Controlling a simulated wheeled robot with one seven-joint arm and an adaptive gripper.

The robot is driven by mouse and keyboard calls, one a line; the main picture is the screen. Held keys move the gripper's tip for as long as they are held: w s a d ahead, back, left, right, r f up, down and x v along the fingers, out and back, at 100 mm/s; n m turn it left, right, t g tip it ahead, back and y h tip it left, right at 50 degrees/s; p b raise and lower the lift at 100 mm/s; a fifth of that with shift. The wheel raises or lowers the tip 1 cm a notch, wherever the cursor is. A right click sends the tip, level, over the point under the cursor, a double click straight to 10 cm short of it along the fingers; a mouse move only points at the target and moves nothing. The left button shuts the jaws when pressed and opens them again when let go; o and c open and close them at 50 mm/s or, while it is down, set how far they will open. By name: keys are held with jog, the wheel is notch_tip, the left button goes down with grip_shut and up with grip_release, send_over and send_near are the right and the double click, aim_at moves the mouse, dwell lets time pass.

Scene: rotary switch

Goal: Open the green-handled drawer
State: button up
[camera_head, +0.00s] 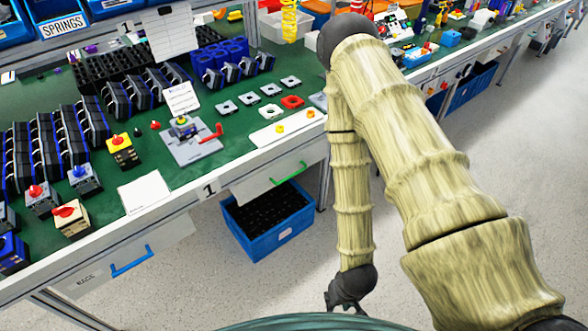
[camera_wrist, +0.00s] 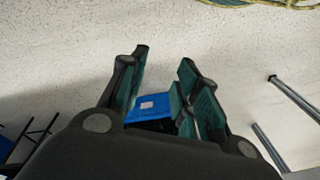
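The green handle (camera_head: 288,173) is on a light grey drawer front (camera_head: 250,186) under the bench's front edge, centre-left in the head view. The drawer looks shut. My gripper (camera_head: 343,307) hangs low at the bottom of the head view, below and to the right of the handle and apart from it. In the wrist view my gripper (camera_wrist: 163,62) has its fingers apart with nothing between them. The green handle does not show in the wrist view.
A blue bin (camera_head: 262,240) stands on the floor below the green-handled drawer; a blue bin (camera_wrist: 150,108) also shows in the wrist view. A second drawer (camera_head: 160,255) with a blue handle (camera_head: 132,262) is at the left. The bench top (camera_head: 240,145) is crowded. The floor right of my arm is clear.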

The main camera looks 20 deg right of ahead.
jog(key=w+f+m+t+y+b, duration=0.1)
jog(key=w+f+m+t+b, duration=0.2)
jog(key=w, duration=0.5)
jog(key=m+t+y+b, duration=0.4)
jog(key=m+t+b, duration=0.6)
jog(key=b, duration=0.7)
send_near(297, 172)
jog(key=shift+n+t, duration=0.3)
jog(key=x, duration=0.3)
jog(key=b+x, duration=0.1)
jog(key=x, duration=0.3)
jog(key=f+x, duration=0.1)
jog(key=x, duration=0.2)
jog(key=shift+w+d+b, duration=0.1)
jog(key=shift+b, duration=0.3)
grip_shut()
